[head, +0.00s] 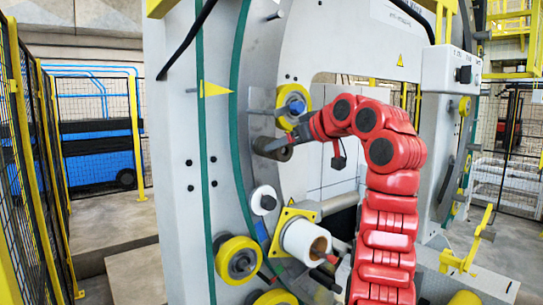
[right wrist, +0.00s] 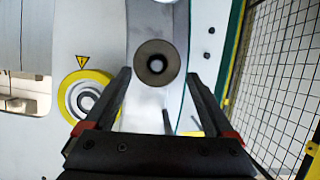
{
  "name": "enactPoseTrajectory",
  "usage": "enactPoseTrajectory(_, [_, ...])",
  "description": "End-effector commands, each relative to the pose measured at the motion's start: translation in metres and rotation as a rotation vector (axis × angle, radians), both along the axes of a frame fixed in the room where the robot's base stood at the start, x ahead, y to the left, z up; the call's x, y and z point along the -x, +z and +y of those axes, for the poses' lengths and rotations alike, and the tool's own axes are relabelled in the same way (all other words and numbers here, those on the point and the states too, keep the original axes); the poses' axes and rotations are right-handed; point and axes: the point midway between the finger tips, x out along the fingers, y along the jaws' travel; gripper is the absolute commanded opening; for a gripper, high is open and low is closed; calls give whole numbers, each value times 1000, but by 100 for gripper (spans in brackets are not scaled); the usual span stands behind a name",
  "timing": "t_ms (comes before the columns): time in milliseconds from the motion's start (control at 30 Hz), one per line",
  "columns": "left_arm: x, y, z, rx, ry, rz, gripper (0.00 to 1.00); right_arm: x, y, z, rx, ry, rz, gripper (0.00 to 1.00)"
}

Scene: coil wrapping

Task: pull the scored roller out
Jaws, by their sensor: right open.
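A dark grey-brown roller (head: 281,154) sticks out of the grey machine face. It shows end-on in the right wrist view (right wrist: 156,63), with a round bore in its middle. Scoring on it is too small to make out. My right gripper (head: 284,142) is at this roller. In the right wrist view its two black fingers (right wrist: 157,76) are spread apart, with the roller's end appearing between and just beyond the tips. No grip on it shows. My left gripper is not in view.
A yellow-rimmed roller (head: 293,104) with a blue hub sits just above. Below are a small white roller (head: 263,201), a white roll (head: 305,240) on a yellow plate and a yellow-rimmed wheel (head: 237,260). A yellow flag (head: 214,89) marks the panel. Mesh fence (right wrist: 277,85) stands beyond.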

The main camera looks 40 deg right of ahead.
Motion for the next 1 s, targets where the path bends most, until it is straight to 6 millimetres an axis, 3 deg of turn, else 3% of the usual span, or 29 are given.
enactPoseTrajectory(133, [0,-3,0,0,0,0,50,-29,-12,-3,-1,2,2,89])
enactPoseTrajectory(333, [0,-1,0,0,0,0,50,-56,-23,-8,-3,0,3,89])
enactPoseTrajectory(767, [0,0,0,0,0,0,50,-68,-28,-10,1,-2,-1,89])
enactPoseTrajectory(800, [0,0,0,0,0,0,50,-68,-28,-10,1,-2,-1,87])
enactPoseTrajectory(1000, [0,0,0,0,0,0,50,-68,-28,-9,0,-1,-1,51])
